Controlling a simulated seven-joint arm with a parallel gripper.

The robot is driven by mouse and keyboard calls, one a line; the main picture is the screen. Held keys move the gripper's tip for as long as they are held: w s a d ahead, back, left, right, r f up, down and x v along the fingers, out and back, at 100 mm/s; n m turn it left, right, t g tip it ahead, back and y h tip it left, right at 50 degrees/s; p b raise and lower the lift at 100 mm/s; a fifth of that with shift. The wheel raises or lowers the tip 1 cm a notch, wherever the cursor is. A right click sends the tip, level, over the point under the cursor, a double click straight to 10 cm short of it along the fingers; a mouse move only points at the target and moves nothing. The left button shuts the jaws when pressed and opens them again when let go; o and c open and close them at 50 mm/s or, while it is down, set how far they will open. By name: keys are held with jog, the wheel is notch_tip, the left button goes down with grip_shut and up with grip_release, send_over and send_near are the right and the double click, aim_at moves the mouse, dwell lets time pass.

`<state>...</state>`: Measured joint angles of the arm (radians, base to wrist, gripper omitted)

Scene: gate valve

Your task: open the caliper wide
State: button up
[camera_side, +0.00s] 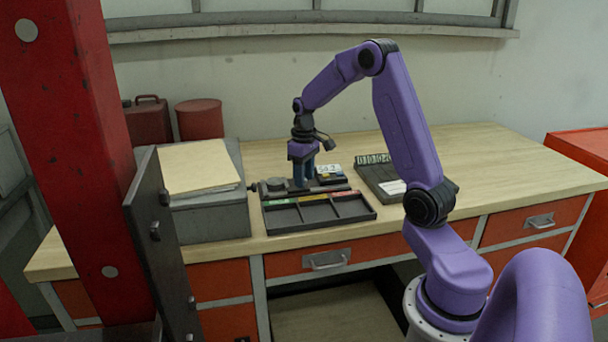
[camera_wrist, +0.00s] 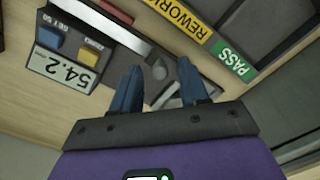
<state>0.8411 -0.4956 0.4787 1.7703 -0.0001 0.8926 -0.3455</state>
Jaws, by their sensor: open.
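The caliper (camera_wrist: 116,33) lies along the back edge of a sorting tray, with a dark bar and a grey part (camera_wrist: 160,69) between my fingers in the wrist view. A dark readout (camera_wrist: 66,62), showing 54.2 upside down with blue and yellow buttons, sits at its side. The readout also shows in the side view (camera_side: 328,172). My gripper (camera_wrist: 158,64) is open, its two blue fingers on either side of the grey part. In the side view my gripper (camera_side: 304,180) points down close over the caliper. I cannot tell whether the fingers touch it.
The black sorting tray (camera_side: 318,212), with red, yellow and green labels, lies in front of the caliper. A grey box (camera_side: 205,215) with papers stands at left, a dark counter box (camera_side: 383,180) at right. The bench (camera_side: 500,175) is clear farther right.

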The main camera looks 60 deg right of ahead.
grip_shut()
jog(key=shift+s+d, duration=0.65)
grip_release()
jog(key=shift+r, duration=0.1)
notch_tip(320, 180, up, 17)
jog(key=shift+r, duration=0.15)
jog(key=shift+a, duration=0.1)
dwell(0.4)
